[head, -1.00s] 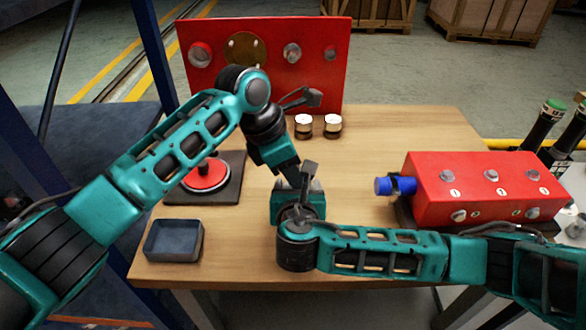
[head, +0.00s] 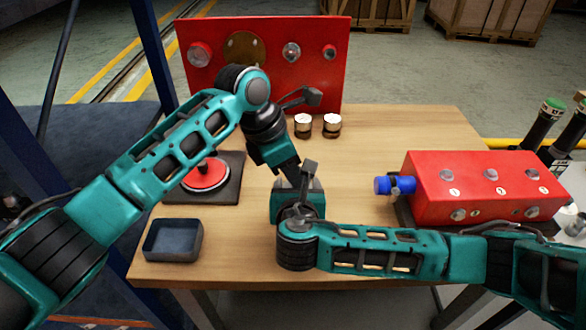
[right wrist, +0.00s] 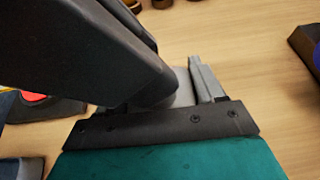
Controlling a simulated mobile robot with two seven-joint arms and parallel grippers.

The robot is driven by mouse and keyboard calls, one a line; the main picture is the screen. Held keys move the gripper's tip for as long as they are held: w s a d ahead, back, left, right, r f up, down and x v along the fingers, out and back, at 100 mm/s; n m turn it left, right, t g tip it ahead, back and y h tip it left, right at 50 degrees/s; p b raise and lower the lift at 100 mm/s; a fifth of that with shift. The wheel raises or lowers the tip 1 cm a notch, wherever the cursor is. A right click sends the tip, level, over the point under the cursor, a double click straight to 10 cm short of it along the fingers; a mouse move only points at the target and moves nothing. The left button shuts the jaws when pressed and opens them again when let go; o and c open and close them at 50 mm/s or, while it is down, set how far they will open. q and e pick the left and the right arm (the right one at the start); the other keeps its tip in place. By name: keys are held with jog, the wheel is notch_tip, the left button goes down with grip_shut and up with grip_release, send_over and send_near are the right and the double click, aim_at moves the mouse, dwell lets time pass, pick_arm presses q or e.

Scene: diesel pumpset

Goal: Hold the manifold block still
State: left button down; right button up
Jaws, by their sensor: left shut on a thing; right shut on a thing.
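The manifold block is most likely the red block (head: 486,190) at the right of the table in the head view. It has numbered ports and a blue fitting (head: 394,185) on its left end. Neither gripper touches it. My left gripper (head: 296,180) comes down from above and meets my right gripper (head: 303,197) over the front middle of the table. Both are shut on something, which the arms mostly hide. In the right wrist view a pale grey piece (right wrist: 184,86) shows between dark gripper parts; I cannot tell what it is.
A red panel (head: 310,75) with round fittings stands at the back. Two white-topped jars (head: 332,125) stand before it. A red disc (head: 206,177) on a dark plate and an empty blue tray (head: 173,241) are at the left. Bare wooden table (head: 400,130) lies behind the block.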

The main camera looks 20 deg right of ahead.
pick_arm(q)
jog(key=shift+s+d+r, duration=0.15)
jog(key=shift+d+r, duration=0.15)
jog(key=shift+r, duration=0.8)
jog(key=c, duration=1.3)
grip_release()
jog(key=o, duration=0.3)
jog(key=shift+a+f, duration=0.2)
jog(key=shift+f, duration=0.05)
jog(key=shift+o, duration=0.2)
jog(key=v, duration=0.8)
